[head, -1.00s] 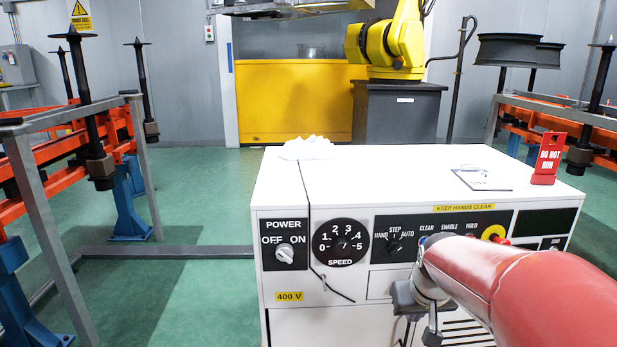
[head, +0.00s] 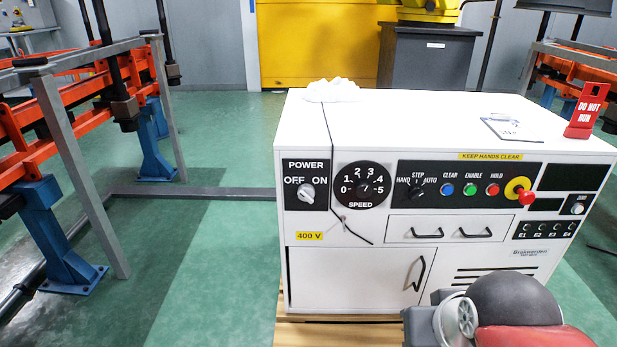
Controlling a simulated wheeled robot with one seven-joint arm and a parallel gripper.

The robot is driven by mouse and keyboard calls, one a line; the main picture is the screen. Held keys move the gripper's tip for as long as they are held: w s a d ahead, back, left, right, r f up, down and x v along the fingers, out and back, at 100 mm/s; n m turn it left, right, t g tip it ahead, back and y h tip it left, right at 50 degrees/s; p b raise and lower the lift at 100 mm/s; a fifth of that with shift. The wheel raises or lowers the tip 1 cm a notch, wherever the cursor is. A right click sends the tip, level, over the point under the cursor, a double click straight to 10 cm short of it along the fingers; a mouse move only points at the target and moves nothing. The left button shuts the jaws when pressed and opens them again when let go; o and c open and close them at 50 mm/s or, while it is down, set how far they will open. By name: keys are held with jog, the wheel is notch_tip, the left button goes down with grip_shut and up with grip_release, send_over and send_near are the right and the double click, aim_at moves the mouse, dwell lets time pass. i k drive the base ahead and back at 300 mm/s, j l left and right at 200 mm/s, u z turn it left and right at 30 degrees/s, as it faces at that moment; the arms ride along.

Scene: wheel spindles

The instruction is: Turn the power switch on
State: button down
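The power switch (head: 306,191) is a light grey rotary knob on a black plate marked POWER, OFF and ON, at the upper left of the white cabinet's front (head: 340,276). It is too small to tell surely which mark it points at. My arm shows at the bottom right with a red shell, a dark round joint and grey parts. The grey end of my arm (head: 440,322) is low in front of the cabinet, well below and right of the switch, and apart from it. The fingers cannot be made out, so their opening is unclear.
A speed dial (head: 362,186) sits right of the switch. Further right are a step selector, coloured buttons and a red emergency knob (head: 525,196). Drawer handles and a door handle (head: 421,273) stick out below.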

aim_at(306, 192)
jog(key=j, duration=1.9)
